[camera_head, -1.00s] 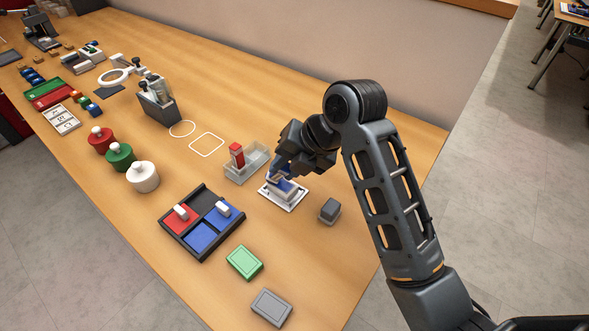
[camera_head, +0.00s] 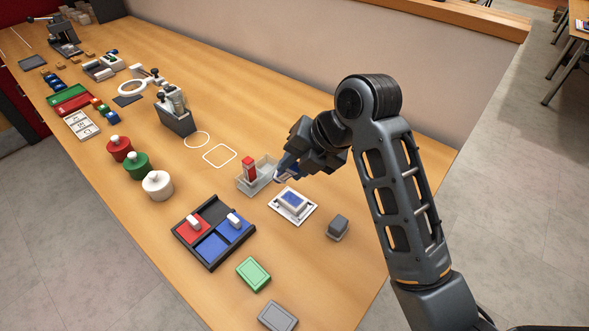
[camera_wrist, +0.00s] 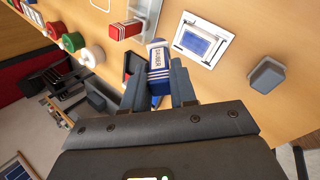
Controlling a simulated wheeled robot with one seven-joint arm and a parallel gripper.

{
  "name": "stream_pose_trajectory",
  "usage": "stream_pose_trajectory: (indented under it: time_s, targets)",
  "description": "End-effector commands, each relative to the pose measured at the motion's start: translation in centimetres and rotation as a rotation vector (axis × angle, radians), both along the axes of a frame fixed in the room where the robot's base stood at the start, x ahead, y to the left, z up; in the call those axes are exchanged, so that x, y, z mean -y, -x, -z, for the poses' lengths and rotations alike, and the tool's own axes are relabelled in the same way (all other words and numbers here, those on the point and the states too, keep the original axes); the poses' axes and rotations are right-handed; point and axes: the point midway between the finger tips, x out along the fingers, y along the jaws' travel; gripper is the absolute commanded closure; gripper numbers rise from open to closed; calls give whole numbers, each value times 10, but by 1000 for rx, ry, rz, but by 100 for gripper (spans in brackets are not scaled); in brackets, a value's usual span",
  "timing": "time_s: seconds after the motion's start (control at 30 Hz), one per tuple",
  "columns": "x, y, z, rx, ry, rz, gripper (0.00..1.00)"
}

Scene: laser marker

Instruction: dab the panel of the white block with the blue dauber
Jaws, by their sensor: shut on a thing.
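The white block (camera_head: 287,206) sits on a white plate on the table, below and slightly right of my gripper in the head view. The panel (camera_head: 293,198) on its top is blue; it also shows in the wrist view (camera_wrist: 200,44) inside a white rim. My gripper (camera_head: 287,174) is shut on the blue dauber (camera_wrist: 160,70), whose white label faces the wrist camera. The dauber is held beside the block, apart from it, near the clear tray. In the head view my fingers hide most of the dauber.
A clear tray (camera_head: 243,187) with a red dauber (camera_head: 249,171) stands just left of my gripper. A grey block (camera_head: 338,226) lies to the right of the white block. Red and blue pads in a black tray (camera_head: 211,262) lie at lower left. Green (camera_head: 253,273) and grey boxes lie nearer.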

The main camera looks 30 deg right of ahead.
Motion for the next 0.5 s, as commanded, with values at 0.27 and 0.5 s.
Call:
stream_pose_trajectory:
  time_s: [0.27,0.5]
  targets:
    - [0,0,-13,2,0,0,100]
    - [0,0,-14,1,0,0,100]
